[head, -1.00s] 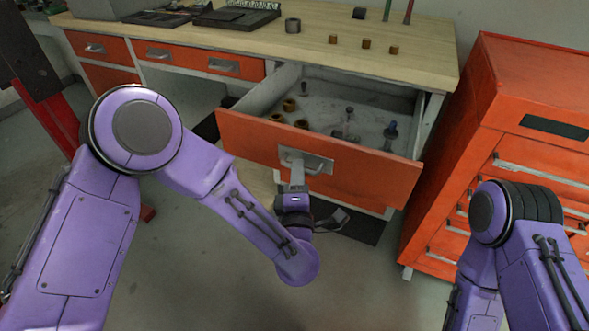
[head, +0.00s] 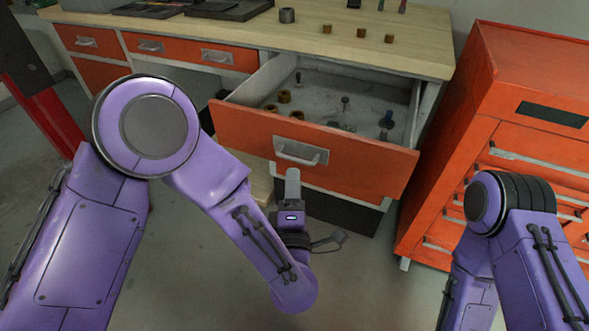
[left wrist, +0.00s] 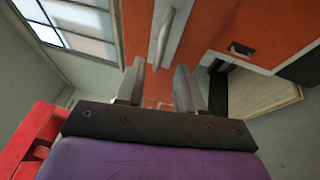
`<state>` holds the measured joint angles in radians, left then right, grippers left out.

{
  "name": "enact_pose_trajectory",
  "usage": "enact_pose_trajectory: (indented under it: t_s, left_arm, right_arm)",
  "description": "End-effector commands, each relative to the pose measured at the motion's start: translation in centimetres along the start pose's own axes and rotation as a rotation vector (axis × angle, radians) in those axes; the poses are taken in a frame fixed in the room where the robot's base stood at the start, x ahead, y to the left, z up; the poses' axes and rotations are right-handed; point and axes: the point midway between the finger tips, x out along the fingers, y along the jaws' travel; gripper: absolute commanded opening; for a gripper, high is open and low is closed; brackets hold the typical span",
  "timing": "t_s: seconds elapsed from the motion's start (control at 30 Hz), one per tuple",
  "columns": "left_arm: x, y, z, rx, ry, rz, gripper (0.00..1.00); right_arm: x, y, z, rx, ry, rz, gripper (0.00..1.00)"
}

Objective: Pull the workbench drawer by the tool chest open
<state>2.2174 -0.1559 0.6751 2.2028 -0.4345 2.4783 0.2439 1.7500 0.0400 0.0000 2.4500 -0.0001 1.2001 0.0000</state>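The orange workbench drawer (head: 340,160) beside the tool chest (head: 500,140) stands pulled out, and its inside shows several brass and dark fittings. Its metal handle (head: 301,151) is on the front panel. My left gripper (head: 292,175) is just below and in front of the handle, apart from it. In the left wrist view the left gripper (left wrist: 160,85) has its two fingers spread with nothing between them, and the handle (left wrist: 163,38) lies beyond the fingertips. My right gripper is out of view; only the right arm shows at lower right.
The wooden bench top (head: 350,45) carries a grey ring (head: 287,15) and several small brass pieces. Closed orange drawers (head: 150,46) are at left. A red post (head: 45,115) stands at far left. Floor in front of the drawer is clear.

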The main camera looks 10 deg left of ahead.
Motion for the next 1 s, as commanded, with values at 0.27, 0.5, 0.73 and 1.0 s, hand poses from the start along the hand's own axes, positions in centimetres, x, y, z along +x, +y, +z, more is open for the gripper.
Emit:
enact_pose_trajectory:
  t_s: [0.27,0.5,0.73,1.0]
  left_arm:
    - [-4.6,-0.1,0.1,0.0,-0.002,-0.001,0.37]
    - [-5.0,0.0,0.1,-0.001,0.0,-0.001,0.37]
    - [-4.9,0.0,0.1,-0.001,0.0,-0.001,0.37]
    - [-5.1,-2.3,2.6,0.271,-0.2,-0.079,0.37]
  right_arm:
    - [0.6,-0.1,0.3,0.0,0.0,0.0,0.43]
    - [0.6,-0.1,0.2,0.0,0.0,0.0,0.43]
    - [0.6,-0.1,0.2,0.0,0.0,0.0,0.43]
    - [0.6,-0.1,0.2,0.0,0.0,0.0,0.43]
